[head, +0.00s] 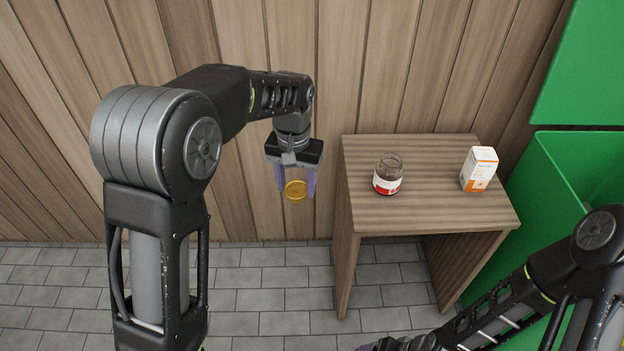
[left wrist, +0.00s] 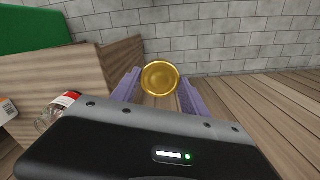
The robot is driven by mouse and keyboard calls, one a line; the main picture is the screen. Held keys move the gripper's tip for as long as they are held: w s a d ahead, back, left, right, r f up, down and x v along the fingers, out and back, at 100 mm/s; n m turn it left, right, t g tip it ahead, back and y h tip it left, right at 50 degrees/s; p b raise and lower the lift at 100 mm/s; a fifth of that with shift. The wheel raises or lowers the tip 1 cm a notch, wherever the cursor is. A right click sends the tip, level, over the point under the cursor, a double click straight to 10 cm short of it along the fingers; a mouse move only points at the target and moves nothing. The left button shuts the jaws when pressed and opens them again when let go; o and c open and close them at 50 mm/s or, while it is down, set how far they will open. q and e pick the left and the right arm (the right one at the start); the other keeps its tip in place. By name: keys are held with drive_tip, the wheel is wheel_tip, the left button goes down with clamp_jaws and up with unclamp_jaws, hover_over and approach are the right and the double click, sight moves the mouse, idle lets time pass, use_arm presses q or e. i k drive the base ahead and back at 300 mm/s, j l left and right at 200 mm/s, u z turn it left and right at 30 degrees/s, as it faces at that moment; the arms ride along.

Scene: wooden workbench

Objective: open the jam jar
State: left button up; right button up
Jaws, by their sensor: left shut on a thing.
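The jam jar (head: 388,175) stands upright on the wooden workbench (head: 430,212). It is clear glass with a red and white label, and its top is open with no lid on it. A round gold lid (head: 295,189) is held between the purple fingers of my left gripper (head: 296,184). That gripper is to the left of the workbench, off its edge and apart from the jar. The left wrist view shows the gold lid (left wrist: 160,78) between the fingers, and part of the jar (left wrist: 58,108) at left. My right arm shows at lower right, its fingers not clearly visible.
A white and orange box (head: 479,169) stands on the right part of the workbench. A green container (head: 570,190) is right of the workbench. A wooden plank wall (head: 400,60) is behind, and the tiled floor (head: 270,300) left of the workbench is clear.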

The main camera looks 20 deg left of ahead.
sight(389, 173)
drive_tip(key=i+z, duration=0.1)
drive_tip(key=z, duration=0.65)
drive_tip(key=i+z, duration=0.15)
drive_tip(key=z, duration=0.25)
drive_tip(key=i+z, duration=0.1)
drive_tip(key=i, duration=0.4)
